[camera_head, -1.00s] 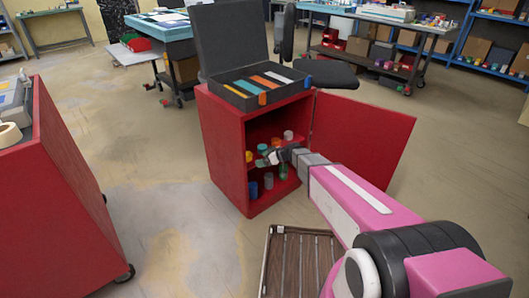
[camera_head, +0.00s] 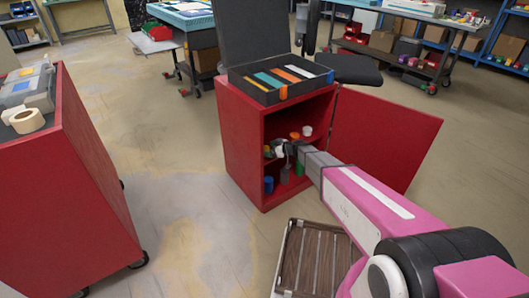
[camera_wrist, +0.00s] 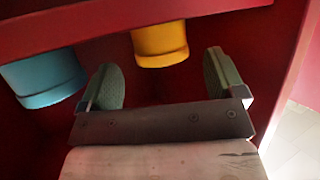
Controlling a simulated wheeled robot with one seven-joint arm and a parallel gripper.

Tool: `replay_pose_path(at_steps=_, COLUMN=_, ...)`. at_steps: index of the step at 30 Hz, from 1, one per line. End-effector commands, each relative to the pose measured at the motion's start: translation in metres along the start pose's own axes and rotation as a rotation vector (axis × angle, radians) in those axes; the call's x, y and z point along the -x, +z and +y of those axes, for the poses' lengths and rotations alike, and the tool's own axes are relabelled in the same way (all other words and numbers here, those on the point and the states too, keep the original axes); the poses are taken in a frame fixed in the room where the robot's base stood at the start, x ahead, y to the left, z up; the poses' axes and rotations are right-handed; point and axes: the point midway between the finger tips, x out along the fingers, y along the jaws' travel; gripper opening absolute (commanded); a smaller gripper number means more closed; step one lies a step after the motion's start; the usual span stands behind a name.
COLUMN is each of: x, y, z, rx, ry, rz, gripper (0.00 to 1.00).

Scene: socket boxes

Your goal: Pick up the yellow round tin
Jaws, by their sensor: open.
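The yellow round tin (camera_wrist: 160,42) shows in the wrist view at the top centre, partly covered by a red board edge. My gripper (camera_wrist: 166,80) is open, its two pads apart with nothing between them. The tin lies ahead of the gap between the pads, not touching either. In the head view my gripper (camera_head: 284,149) is at the open front of the red cabinet (camera_head: 237,150), by its shelf. A small yellow thing (camera_head: 267,150) shows left of it there. My arm and gripper hide part of the shelf.
A blue tin (camera_wrist: 45,78) is beside my left pad. Orange (camera_head: 295,135) and white (camera_head: 308,130) tins stand on the shelf. Blue (camera_head: 268,184) and green tins are below. The cabinet door (camera_head: 385,140) stands open to the right. A slatted crate (camera_head: 315,260) lies on the floor.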

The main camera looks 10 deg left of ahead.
Motion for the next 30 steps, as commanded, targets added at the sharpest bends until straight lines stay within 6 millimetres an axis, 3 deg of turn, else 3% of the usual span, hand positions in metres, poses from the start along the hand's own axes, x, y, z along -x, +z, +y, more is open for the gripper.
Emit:
replay_pose_path(at_steps=7, x=-0.036, y=0.000, z=0.000, rx=0.000, ry=-0.001, rz=0.000, gripper=0.89)
replay_pose_path(at_steps=15, x=-0.039, y=-0.001, z=-0.002, rx=0.000, ry=0.000, rz=0.000, gripper=0.89)
replay_pose_path(at_steps=20, x=-0.038, y=-0.001, z=-0.002, rx=0.000, ry=0.000, rz=0.000, gripper=0.37)
replay_pose_path(at_steps=21, x=-0.038, y=-0.001, z=-0.002, rx=0.000, ry=0.000, rz=0.000, gripper=0.32)
replay_pose_path(at_steps=30, x=-0.037, y=-0.003, z=-0.002, rx=0.000, ry=0.000, rz=0.000, gripper=0.32)
